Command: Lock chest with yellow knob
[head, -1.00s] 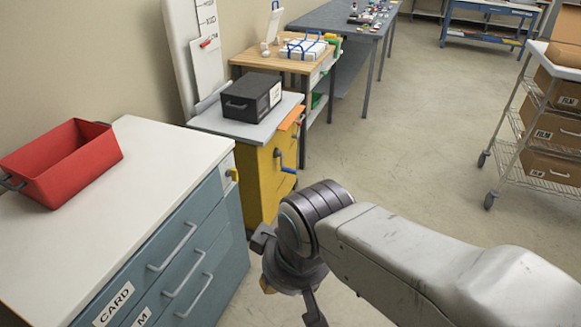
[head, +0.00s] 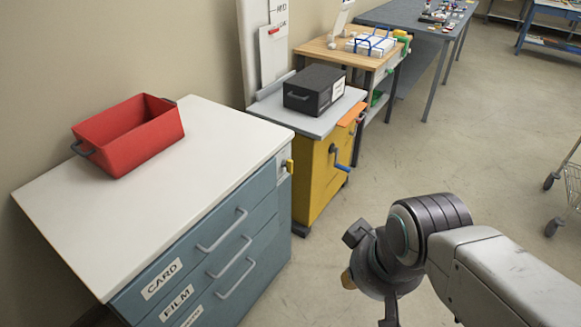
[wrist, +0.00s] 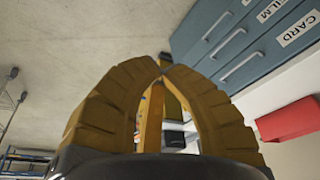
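The chest is a blue-grey drawer unit (head: 200,262) with a white top, at the left in the head view. Its drawers carry labels such as CARD and FILM. It also shows at the upper right of the wrist view (wrist: 238,42). The yellow knob (head: 289,165) sits at the top right corner of the drawer front; I cannot make it out in the wrist view. My gripper (head: 347,279) is to the right of the chest, apart from it, pointing down and left. Its yellow fingers (wrist: 163,67) meet at the tips with nothing between them.
A red bin (head: 130,138) stands on the chest top. Behind is a yellow cabinet (head: 322,178) with a blue-handled crank (head: 340,160) and a dark box (head: 313,91) on top. Open floor lies to the right, with a wire cart (head: 572,190) at the edge.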

